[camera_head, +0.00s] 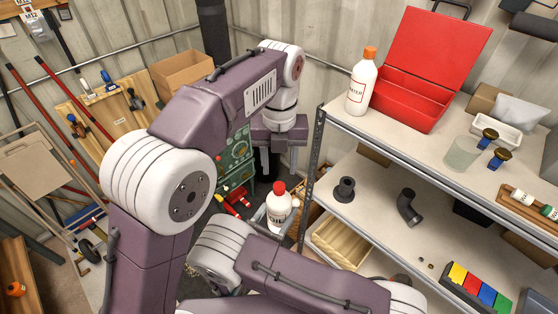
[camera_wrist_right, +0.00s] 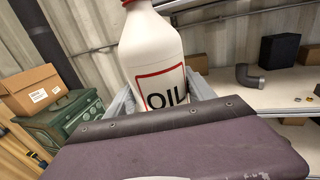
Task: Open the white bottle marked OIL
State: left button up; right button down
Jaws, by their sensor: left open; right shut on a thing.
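The white bottle marked OIL (camera_wrist_right: 158,62) stands upright between the fingers of my right gripper (camera_wrist_right: 160,92), which is shut on its body. Its red cap is on and is cut off by the top edge of the right wrist view. In the head view the bottle (camera_head: 279,212) is beside the shelf, its red cap (camera_head: 279,188) showing and its lower part hidden by my right arm. My left gripper (camera_head: 279,166) is open and empty, pointing down just above the cap. I see no contact with it.
A shelf unit (camera_head: 325,190) stands close on the right. Its top board holds another white bottle (camera_head: 361,85) with an orange cap and an open red box (camera_head: 405,95). A dark pipe elbow (camera_head: 408,207) lies on the board below. A green case (camera_head: 237,155) stands behind my arms.

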aim_at(279, 185)
pick_arm(q)
notch_tip(279, 185, down, 7)
jog(key=shift+f, duration=0.2)
grip_shut()
jog(key=n, duration=1.4)
jog(key=shift+r+n, duration=0.1)
jog(key=shift+n, duration=0.3)
jog(key=n, duration=1.2)
jog(key=shift+n, duration=0.3)
jog(key=n, duration=0.6)
jog(key=shift+n, duration=0.3)
jog(key=n, duration=0.9)
jog(key=shift+n, duration=0.3)
jog(key=n, duration=0.6)
jog(key=shift+w+r, duration=0.1)
jog(key=n, duration=0.8)
